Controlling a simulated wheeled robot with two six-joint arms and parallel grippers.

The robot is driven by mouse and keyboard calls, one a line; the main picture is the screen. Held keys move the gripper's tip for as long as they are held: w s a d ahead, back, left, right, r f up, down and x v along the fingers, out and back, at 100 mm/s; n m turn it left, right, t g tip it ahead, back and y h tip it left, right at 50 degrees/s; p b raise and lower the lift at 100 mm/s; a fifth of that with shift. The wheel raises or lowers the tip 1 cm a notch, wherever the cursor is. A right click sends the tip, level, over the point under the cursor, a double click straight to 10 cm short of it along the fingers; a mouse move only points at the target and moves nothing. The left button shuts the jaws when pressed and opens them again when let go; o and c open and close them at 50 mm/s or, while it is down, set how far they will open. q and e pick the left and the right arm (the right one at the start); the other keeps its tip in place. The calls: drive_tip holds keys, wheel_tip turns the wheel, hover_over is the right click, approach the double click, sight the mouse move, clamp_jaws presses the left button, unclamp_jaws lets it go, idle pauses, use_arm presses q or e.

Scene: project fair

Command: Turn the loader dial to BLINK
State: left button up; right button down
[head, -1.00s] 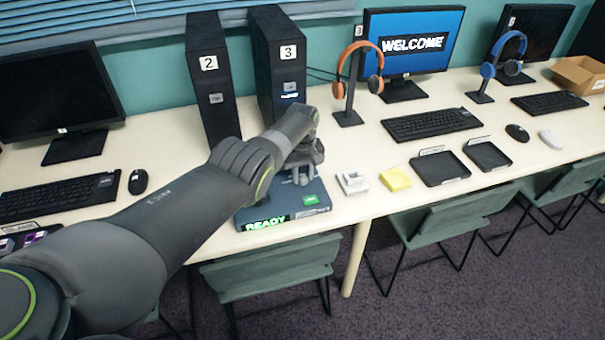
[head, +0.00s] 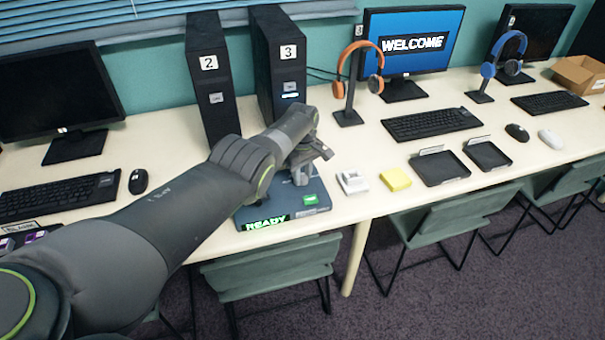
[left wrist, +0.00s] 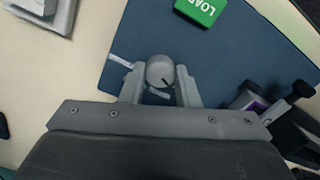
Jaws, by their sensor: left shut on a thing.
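The loader (head: 282,211) is a flat blue box at the table's front edge. Its front display reads READY in green, and a green button (head: 310,199) sits on its top. The loader dial (left wrist: 158,70) is a round grey knob with a dark pointer line, seen in the left wrist view between the fingers. My left gripper (left wrist: 160,86) is shut on it from both sides; in the head view the gripper (head: 301,176) hides the dial. Pale marks lie beside the dial, but I cannot read BLINK or any setting. My right gripper is not in view.
A white-grey block (head: 352,182) and a yellow block (head: 396,179) lie just right of the loader. Tower 3 (head: 280,70) and tower 2 (head: 211,80) stand behind. Two black trays (head: 440,168) lie further right. Green chairs (head: 270,268) stand below the table edge.

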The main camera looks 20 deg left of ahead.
use_arm(q)
drive_tip(key=shift+r, duration=0.1)
drive_tip(key=o, duration=1)
drive_tip(key=shift+c, duration=0.2)
drive_tip(key=shift+r+p, duration=0.4)
drive_tip(key=shift+p, duration=0.05)
wheel_tip(320, 180, up, 8)
drive_tip(key=p, duration=0.5)
wheel_tip(320, 180, up, 8)
drive_tip(key=r, duration=0.1)
hover_over(302, 177)
drive_tip(key=shift+f, duration=0.25)
